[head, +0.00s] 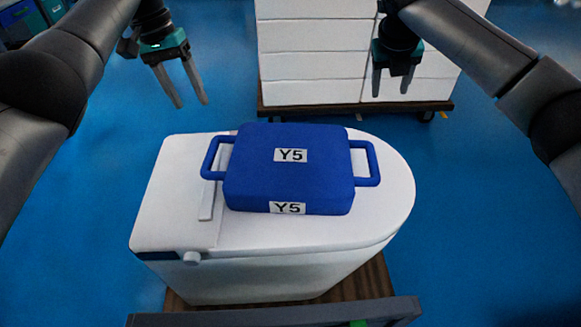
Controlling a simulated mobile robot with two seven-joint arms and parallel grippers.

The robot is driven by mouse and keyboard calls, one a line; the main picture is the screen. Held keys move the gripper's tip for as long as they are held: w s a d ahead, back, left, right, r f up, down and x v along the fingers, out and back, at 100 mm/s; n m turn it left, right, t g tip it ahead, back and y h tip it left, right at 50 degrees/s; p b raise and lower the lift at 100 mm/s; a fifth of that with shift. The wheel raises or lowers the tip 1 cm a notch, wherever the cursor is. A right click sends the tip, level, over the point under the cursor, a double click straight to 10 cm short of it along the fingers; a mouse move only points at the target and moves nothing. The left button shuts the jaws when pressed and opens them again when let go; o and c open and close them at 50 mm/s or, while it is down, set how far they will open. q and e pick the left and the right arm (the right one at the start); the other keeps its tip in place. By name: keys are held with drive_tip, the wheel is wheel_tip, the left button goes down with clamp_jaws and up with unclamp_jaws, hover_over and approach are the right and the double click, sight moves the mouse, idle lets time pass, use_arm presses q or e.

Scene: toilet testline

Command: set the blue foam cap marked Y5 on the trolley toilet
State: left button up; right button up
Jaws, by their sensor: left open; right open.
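The blue foam cap (252,176) marked Y5 lies flat on top of the white toilet (372,219). Its labels show on the top and on the near side. A blue loop handle sticks out at its left and another at its right. The toilet stands on a brown wooden trolley deck (352,284). My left gripper (189,103) is open and empty, beyond the toilet and to the left of the cap. My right gripper (391,93) is open and empty, beyond the cap and to its right. Neither gripper touches the cap.
A stack of white boxes (315,52) stands on a wheeled wooden platform (310,111) behind the toilet, close beyond my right gripper. A dark trolley bar (280,314) crosses the near edge. Blue floor (476,220) is clear at the right. Shelving with bins (20,22) shows at the upper left.

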drive_tip(key=w+d+r+p+v, duration=0.1)
drive_tip(key=p+v, duration=0.3)
drive_tip(key=v, duration=0.6)
drive_tip(key=w+d+p+v, duration=0.1)
drive_tip(key=p+v, duration=0.4)
drive_tip(key=v, duration=0.5)
drive_tip(key=shift+w+r, duration=0.4)
drive_tip(key=shift+r, duration=0.2)
